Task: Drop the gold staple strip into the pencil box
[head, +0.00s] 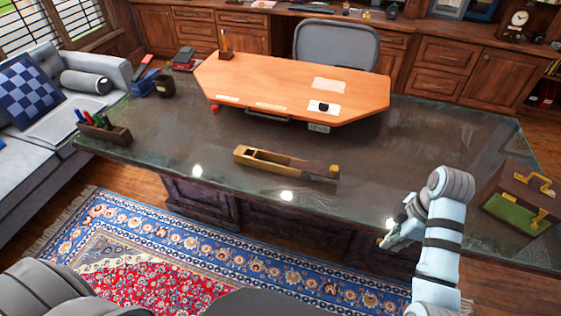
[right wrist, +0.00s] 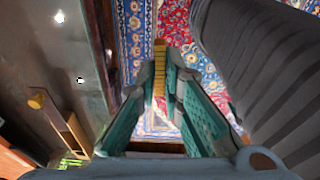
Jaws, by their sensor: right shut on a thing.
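The gold staple strip (right wrist: 160,68) is a thin, ribbed golden bar between the fingertips of my right gripper (right wrist: 160,85) in the right wrist view. My right gripper (head: 388,238) is shut on it, past the desk's front edge and above the floor. The pencil box (head: 275,170) is a long wooden box with an open compartment, near the desk's front edge in the head view. It lies to the left of the gripper and apart from it. Part of a wooden box, seemingly the same one, shows at the left in the right wrist view (right wrist: 52,118). My left gripper is not in view.
The dark glossy desk (head: 400,160) is clear between the box and my right arm. An orange desk pad (head: 290,75) lies behind. A pen tray (head: 105,131) stands at the left end, a brown case with gold clasps (head: 525,195) at the right. A patterned rug (head: 215,250) lies in front.

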